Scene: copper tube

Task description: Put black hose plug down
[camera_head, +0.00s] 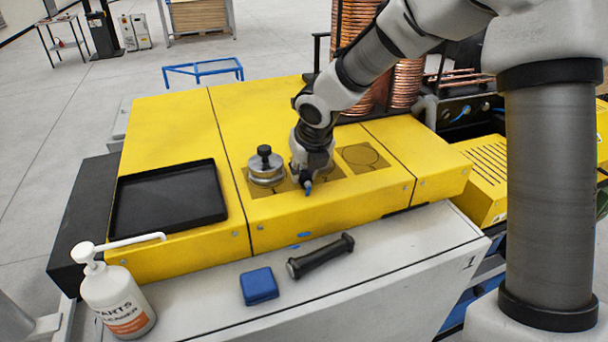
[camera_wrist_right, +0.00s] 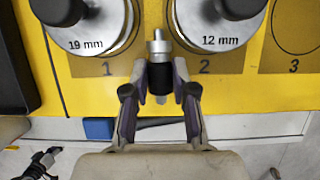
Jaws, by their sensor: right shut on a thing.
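My right gripper (camera_head: 307,181) points down over the yellow machine top, just right of a silver disc with a black knob (camera_head: 266,168). In the right wrist view its two fingers (camera_wrist_right: 159,95) are shut on the black hose plug (camera_wrist_right: 160,76), a small black cylinder with a silver metal tip. The plug lies between the 19 mm disc (camera_wrist_right: 88,42) and the 12 mm disc (camera_wrist_right: 212,42), near their front edges. Whether it touches the surface I cannot tell. In the head view the gripper mostly hides the plug and the second disc. My left gripper is not in view.
Marked spot 3 (camera_head: 362,157) is empty. A black tray (camera_head: 168,200) lies to the left. A blue box (camera_head: 259,286), a black bar with thick ends (camera_head: 320,256) and a cleaner bottle (camera_head: 117,302) stand in front on the white top. Copper coils (camera_head: 408,83) stand behind.

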